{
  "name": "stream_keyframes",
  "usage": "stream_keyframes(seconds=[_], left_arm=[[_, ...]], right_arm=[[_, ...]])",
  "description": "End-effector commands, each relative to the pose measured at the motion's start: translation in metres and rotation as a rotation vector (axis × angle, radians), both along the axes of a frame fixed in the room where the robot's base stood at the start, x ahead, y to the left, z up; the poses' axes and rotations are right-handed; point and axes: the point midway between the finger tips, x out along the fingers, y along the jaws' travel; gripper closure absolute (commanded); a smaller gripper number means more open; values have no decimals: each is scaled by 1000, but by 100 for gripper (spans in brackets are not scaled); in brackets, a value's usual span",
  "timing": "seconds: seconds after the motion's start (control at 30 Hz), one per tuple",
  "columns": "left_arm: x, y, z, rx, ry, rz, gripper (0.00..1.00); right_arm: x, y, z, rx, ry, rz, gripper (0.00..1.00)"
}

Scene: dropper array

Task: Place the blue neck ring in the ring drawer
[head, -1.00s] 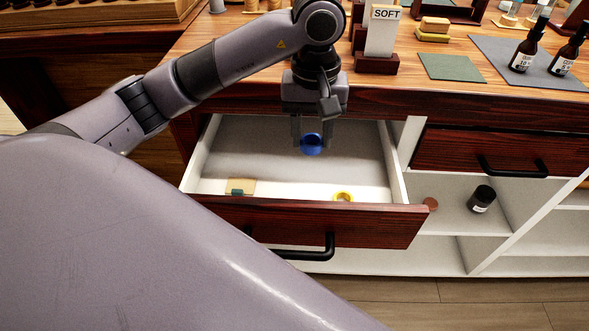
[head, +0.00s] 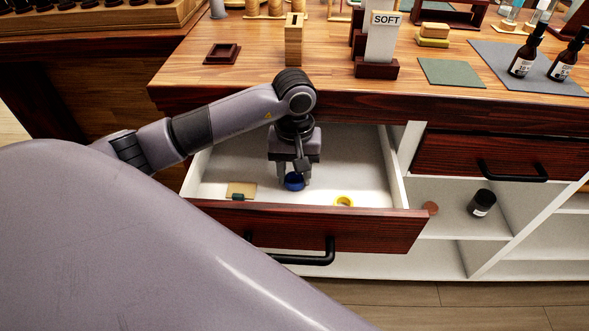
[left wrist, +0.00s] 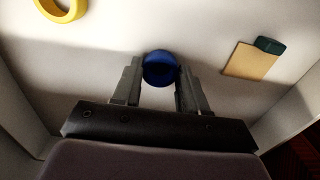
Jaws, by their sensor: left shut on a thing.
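The blue neck ring (head: 294,182) is between the fingers of my left gripper (head: 290,178), down inside the open ring drawer (head: 340,222). In the left wrist view the blue ring (left wrist: 160,69) sits between the two fingertips of the left gripper (left wrist: 160,78), which is shut on it. The ring is low, close to the drawer floor; I cannot tell whether it touches. A yellow ring (head: 344,201) lies on the drawer floor to the right, and it also shows in the left wrist view (left wrist: 46,10). My right gripper is not in view.
A tan card with a dark green clip (head: 241,190) lies in the drawer's front left. The drawer walls stand around my gripper. The tabletop above holds a SOFT sign (head: 382,45), a small tray (head: 222,54) and dark bottles (head: 525,52). A closed drawer (head: 500,155) is to the right.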

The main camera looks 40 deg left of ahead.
Motion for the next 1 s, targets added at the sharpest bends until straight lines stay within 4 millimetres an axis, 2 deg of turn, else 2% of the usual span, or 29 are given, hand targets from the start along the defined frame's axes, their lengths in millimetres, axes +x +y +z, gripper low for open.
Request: stream_keyframes(seconds=[0.33,0.37,0.4,0.43,0.83,1.0], left_arm=[[0,0,-5,0,-1,1,94],[1,0,-3,0,-1,1,51],[0,0,-3,0,-1,1,38],[0,0,-3,0,-1,1,32],[0,0,2,-1,-1,1,32],[2,0,31,0,-8,0,32]], right_arm=[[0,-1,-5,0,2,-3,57],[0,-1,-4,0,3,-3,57],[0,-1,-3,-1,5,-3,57],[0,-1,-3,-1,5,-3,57],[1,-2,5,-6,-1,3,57],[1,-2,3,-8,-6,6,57]])
